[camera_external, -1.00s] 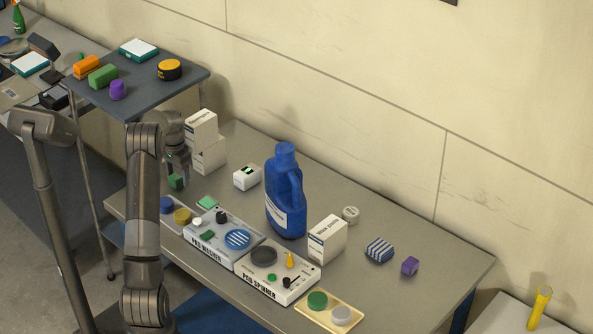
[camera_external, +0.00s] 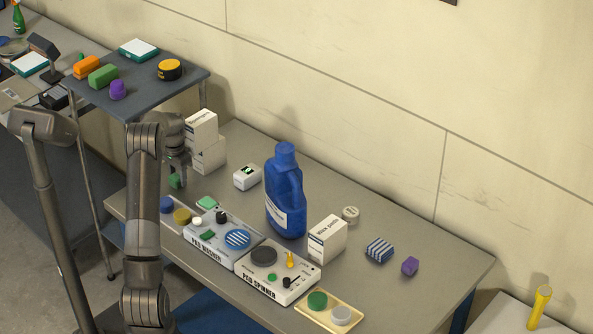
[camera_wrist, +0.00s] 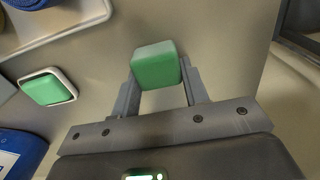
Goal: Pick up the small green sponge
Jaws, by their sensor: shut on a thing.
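My gripper (camera_external: 175,176) is at the left end of the grey table. It is shut on a small green sponge (camera_external: 174,181), a plain block that shows below the fingers in the external view. In the wrist view the green sponge (camera_wrist: 155,66) sits between the two fingertips of my gripper (camera_wrist: 158,84). The sponge appears to be just above the table top; the exact gap is hard to tell.
White boxes (camera_external: 208,155) stand close behind my gripper. A blue jug (camera_external: 285,195) stands mid-table. A dark side shelf (camera_external: 140,90) is at the upper left.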

